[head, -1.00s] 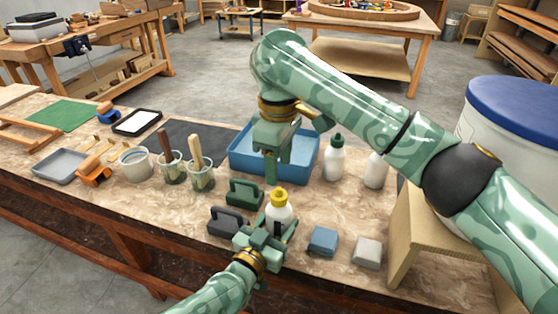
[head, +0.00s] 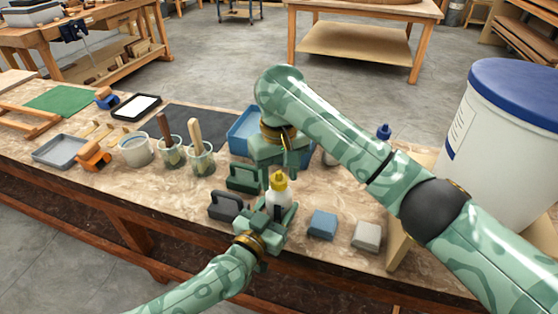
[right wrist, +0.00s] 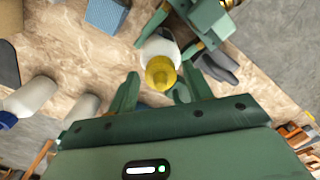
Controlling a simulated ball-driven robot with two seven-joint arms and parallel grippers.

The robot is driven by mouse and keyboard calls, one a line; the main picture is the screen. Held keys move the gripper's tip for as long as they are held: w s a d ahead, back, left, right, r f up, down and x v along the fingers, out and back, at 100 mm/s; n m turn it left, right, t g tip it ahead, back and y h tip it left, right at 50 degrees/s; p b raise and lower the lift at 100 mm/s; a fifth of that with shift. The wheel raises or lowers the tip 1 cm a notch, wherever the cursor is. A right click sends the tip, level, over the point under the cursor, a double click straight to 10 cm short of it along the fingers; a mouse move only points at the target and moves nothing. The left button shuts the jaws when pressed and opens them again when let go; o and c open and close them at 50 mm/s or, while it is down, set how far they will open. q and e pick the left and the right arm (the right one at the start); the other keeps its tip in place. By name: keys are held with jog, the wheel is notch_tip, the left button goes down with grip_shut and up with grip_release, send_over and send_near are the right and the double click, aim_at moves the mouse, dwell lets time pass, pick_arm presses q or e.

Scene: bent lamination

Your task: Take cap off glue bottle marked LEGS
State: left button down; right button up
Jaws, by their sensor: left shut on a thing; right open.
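A white glue bottle (head: 277,200) with a yellow cap (head: 280,181) stands upright near the table's front edge. No marking on it is readable. My left gripper (head: 268,217) is shut on the bottle's body from the front. My right gripper (head: 275,167) is open just above and behind the cap, pointing down. In the right wrist view the yellow cap (right wrist: 160,73) lies near the gap between my open right fingers (right wrist: 156,92), with the white bottle (right wrist: 158,47) beyond. I cannot tell whether a finger touches the cap.
A green-handled block (head: 243,177) and a dark one (head: 226,205) sit left of the bottle. A blue block (head: 322,223) and a grey block (head: 367,235) lie to its right.

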jog(key=shift+f, duration=0.15)
jog(key=c, duration=1)
